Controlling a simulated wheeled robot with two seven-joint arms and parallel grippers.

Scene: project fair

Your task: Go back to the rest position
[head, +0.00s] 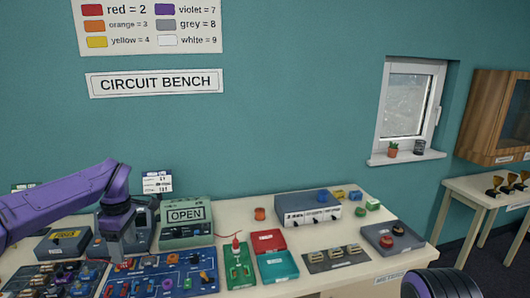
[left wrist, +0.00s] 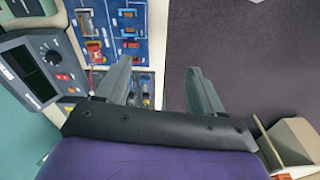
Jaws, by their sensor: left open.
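My left arm comes in from the left in the head view. Its left gripper (head: 115,252) points down over the left part of the bench, in front of a dark grey device. In the left wrist view the left gripper (left wrist: 165,80) has its two grey fingers wide apart, with nothing between them. The blue circuit board (left wrist: 110,30) and the bench's edge show beyond the fingers, with dark floor on the right. The gap between fingertips and board is hard to judge.
The bench (head: 345,212) holds a tester reading OPEN (head: 187,222), a blue board (head: 170,272), a green board (head: 238,265), red (head: 268,241) and teal (head: 278,266) trays, and a grey-blue box (head: 307,209). A side table (head: 480,190) stands right.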

